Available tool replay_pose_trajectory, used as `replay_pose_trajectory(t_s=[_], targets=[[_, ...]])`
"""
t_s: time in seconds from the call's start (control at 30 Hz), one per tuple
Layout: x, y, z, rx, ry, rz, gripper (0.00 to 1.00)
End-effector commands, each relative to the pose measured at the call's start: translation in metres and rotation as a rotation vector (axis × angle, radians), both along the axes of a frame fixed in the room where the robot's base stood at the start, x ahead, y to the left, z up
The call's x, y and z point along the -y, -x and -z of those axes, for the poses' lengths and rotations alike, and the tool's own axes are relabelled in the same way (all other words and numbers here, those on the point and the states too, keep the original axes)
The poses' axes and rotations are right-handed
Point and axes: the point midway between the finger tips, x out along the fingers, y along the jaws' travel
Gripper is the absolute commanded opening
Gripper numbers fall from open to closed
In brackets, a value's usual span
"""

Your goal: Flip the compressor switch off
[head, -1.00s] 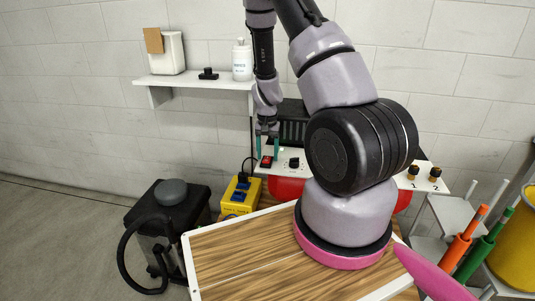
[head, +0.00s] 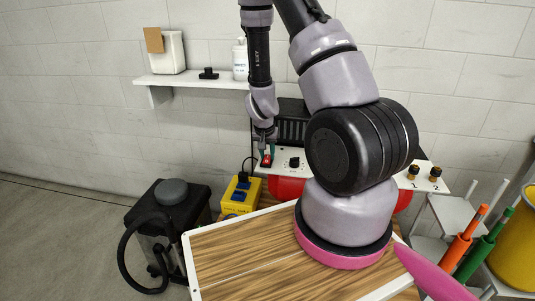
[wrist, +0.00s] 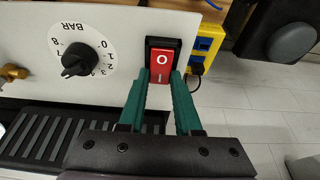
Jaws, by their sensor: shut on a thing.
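The compressor switch (head: 266,161) is a red rocker in a black frame on the white front panel. In the wrist view the switch (wrist: 163,61) shows a white O on its upper half and a line mark below it. I cannot tell which half is pressed in. My gripper (head: 266,155) has green fingers and reaches down to the panel. In the wrist view my gripper (wrist: 158,80) is shut on the switch, one finger at each side of its lower half. The fingertips partly cover the rocker's lower edges.
A BAR dial (wrist: 84,58) with a black knob sits left of the switch in the wrist view. A yellow box (head: 240,194) with blue sockets stands beside the panel. A shelf (head: 190,80) hangs above. A wooden-topped table (head: 240,255) is in front.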

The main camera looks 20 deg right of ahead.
Motion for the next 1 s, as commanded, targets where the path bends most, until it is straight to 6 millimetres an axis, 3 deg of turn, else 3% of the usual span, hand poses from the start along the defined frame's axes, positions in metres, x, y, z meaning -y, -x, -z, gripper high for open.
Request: replay_pose_trajectory(t_s=[0.43, 0.47, 0.5, 0.53, 0.87, 1.0], targets=[[0.0, 0.002, 0.0, 0.026, 0.017, 0.0, 0.0], [0.0, 0.002, 0.0, 0.026, 0.017, 0.0, 0.44], [0.0, 0.002, 0.0, 0.026, 0.017, 0.0, 0.59], [0.0, 0.002, 0.0, 0.026, 0.017, 0.0, 0.62], [-0.001, 0.001, -0.002, 0.026, 0.017, -0.001, 0.62], [-0.004, 0.004, -0.014, 0.028, 0.017, -0.003, 0.62]])
